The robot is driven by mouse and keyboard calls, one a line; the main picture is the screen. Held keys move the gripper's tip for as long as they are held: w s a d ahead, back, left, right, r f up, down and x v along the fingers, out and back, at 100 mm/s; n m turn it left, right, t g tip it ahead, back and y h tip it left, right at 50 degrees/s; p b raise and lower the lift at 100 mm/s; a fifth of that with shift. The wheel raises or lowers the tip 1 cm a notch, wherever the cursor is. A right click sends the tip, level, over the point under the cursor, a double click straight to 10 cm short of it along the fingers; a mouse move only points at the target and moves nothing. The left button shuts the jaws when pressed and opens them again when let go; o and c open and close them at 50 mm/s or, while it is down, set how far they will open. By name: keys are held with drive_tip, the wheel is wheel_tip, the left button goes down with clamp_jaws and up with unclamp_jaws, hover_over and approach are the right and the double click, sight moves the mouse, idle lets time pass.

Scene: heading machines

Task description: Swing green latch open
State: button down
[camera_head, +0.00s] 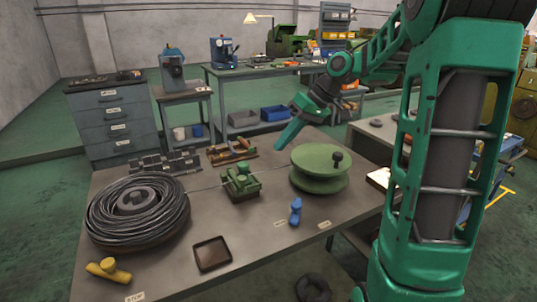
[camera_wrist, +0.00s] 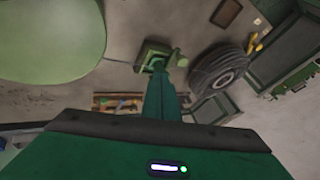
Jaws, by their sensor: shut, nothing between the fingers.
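A green latch block (camera_head: 240,183) with a raised part on top sits mid-table, between the wire coil and the green spool; a thin wire runs through it. It also shows in the wrist view (camera_wrist: 147,52), just past my fingertips, with a small green knob on its right side. My gripper (camera_head: 281,145) is shut and empty. In the head view it is above the far side of the table, behind and right of the block, apart from it. In the wrist view my closed fingers (camera_wrist: 160,68) overlap the block's near part and hide some of it.
A green spool (camera_head: 318,180) with a dark knob stands right of the block. A wire coil (camera_head: 110,215) lies left. A blue handle (camera_head: 295,212), a dark tray (camera_head: 212,253) and a yellow handle (camera_head: 108,270) are in front. A tool rack (camera_head: 230,151) is behind.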

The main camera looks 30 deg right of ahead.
drive_tip(key=w+a+f, duration=0.2)
drive_tip(key=a+f, duration=0.6)
drive_tip(key=shift+a, duration=0.15)
drive_tip(key=shift+s, duration=0.15)
idle(0.3)
